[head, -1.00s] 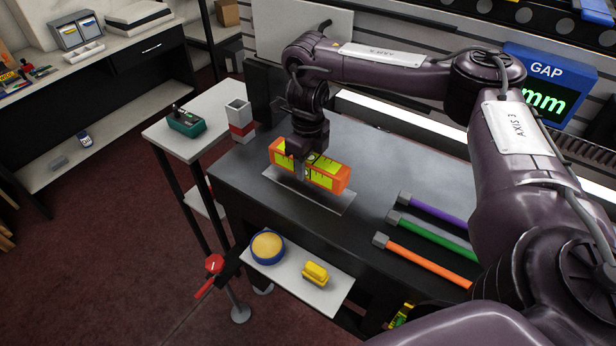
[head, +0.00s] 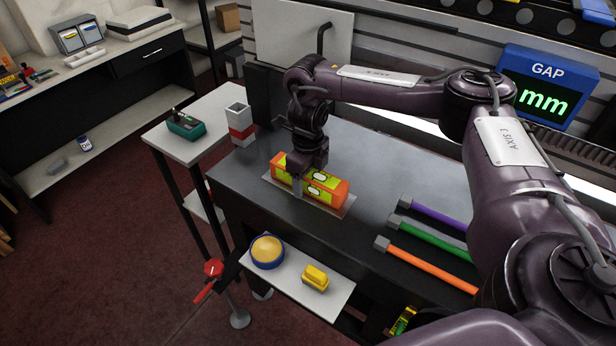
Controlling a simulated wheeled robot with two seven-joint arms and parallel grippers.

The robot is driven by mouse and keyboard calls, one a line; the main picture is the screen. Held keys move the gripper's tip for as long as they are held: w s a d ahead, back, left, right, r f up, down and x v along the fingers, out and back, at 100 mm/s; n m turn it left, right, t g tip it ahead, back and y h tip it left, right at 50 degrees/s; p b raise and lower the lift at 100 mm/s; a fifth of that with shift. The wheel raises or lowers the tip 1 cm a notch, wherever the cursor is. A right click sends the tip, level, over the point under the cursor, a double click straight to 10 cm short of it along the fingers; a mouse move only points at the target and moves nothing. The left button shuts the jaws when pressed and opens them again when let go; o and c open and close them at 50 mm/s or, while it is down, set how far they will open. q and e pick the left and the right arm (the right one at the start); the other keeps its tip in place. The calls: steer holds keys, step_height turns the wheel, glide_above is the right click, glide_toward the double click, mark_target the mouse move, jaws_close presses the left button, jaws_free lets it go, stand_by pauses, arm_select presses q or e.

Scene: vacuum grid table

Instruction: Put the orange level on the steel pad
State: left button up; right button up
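The orange level (head: 330,190), with yellow-green faces and vials, lies lengthwise over the thin steel pad (head: 347,207) on the dark table. It covers most of the pad, whose rim shows along the front and right end. The level looks flat on the pad or just above it; I cannot tell whether they fully touch. My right gripper (head: 298,187) points down over the level's left half, one finger against its front side. It is shut on the level; the far finger is hidden. My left gripper is not in view.
Purple, green and orange bars (head: 432,265) lie on the table to the right. A small side table (head: 185,148) with a green device stands at left. A lower shelf (head: 325,298) holds a round blue-rimmed dish and a yellow block. The table behind the level is clear.

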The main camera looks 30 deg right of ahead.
steer(key=shift+r, duration=0.15)
step_height(320, 180, up, 12)
steer(key=p, duration=0.4)
stand_by(0.5)
